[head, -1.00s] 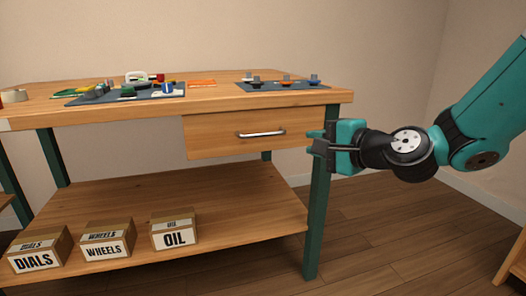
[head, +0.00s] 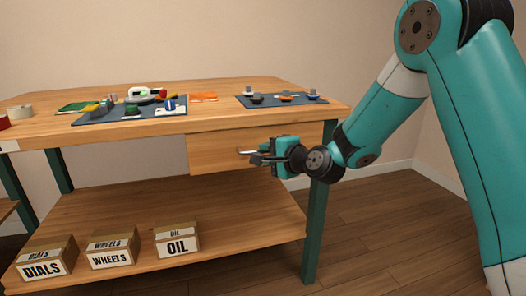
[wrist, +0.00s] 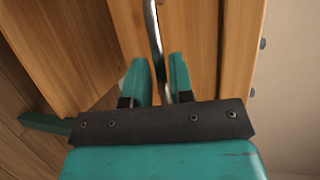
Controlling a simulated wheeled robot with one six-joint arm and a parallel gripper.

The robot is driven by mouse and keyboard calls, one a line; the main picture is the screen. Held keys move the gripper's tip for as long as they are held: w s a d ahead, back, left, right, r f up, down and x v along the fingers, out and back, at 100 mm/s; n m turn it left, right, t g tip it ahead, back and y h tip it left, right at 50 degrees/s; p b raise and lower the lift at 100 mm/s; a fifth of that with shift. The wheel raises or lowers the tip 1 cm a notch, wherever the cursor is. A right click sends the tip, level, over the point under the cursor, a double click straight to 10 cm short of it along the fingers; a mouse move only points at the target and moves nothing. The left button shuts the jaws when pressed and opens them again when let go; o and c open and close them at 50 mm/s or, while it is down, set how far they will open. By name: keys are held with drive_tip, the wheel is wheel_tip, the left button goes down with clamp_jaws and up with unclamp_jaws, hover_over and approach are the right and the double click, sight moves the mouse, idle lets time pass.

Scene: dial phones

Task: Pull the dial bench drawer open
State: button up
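The wooden drawer front (head: 215,152) sits under the right part of the bench top and looks shut, flush with the bench. Its metal bar handle (head: 245,152) is partly hidden behind my gripper (head: 262,157). In the wrist view the handle (wrist: 155,35) runs down between the two teal fingers of my gripper (wrist: 160,75). The fingers are apart, with a gap visible on either side of the bar, so my gripper is open around the handle and not clamped on it.
Dark mats (head: 130,112) with phone parts and dials lie on the bench top (head: 215,98). Boxes labelled DIALS, WHEELS and OIL (head: 177,241) stand on the lower shelf (head: 240,215). A green bench leg (head: 316,225) stands just below my forearm. The floor at right is clear.

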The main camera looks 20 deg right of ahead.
drive_tip(key=shift+x, duration=1.05)
clamp_jaws()
drive_tip(key=shift+s+d, duration=0.1)
drive_tip(key=shift+s, duration=0.05)
